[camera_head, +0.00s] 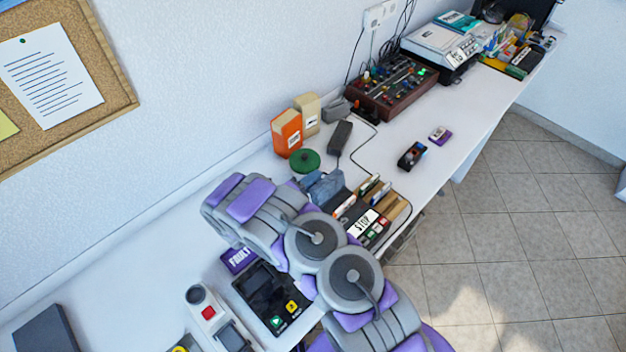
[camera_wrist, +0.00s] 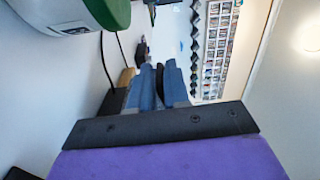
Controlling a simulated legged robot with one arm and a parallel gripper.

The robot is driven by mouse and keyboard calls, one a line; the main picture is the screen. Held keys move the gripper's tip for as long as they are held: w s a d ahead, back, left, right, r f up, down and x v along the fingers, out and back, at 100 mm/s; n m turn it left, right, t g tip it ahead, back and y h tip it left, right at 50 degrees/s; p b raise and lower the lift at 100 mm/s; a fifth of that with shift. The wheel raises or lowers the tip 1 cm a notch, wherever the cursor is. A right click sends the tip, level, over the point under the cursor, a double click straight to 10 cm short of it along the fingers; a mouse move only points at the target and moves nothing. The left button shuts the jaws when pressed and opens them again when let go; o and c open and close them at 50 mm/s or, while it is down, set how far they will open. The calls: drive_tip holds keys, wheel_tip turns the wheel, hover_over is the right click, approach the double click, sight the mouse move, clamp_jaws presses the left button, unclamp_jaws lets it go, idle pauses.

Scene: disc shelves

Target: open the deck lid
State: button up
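I cannot tell whether that strip is a gap or a held thing. A dark panel unit with a screen and green and yellow buttons (camera_head: 268,296) lies in front of my arm. I cannot tell which unit is the deck, and no lid is clearly visible. My arm hides part of the table.
A green round thing (camera_head: 305,160), an orange box (camera_head: 287,133) and a beige box (camera_head: 308,113) stand near the wall. A knobbed console (camera_head: 392,86) and a printer-like machine (camera_head: 440,46) are farther back. The table is clearer around a small dark device (camera_head: 412,155).

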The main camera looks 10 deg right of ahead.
sight(325, 187)
drive_tip(key=shift+f, duration=0.1)
clamp_jaws()
drive_tip(key=shift+s+f, duration=0.1)
drive_tip(key=shift+f, duration=0.05)
drive_tip(key=s+r+m+p, duration=0.1)
drive_tip(key=d+r+m+p, duration=0.1)
drive_tip(key=shift+s+d+m, duration=0.1)
drive_tip(key=shift+s+m, duration=0.25)
drive_tip(key=shift+m, duration=0.05)
drive_tip(key=shift+s+d, duration=0.1)
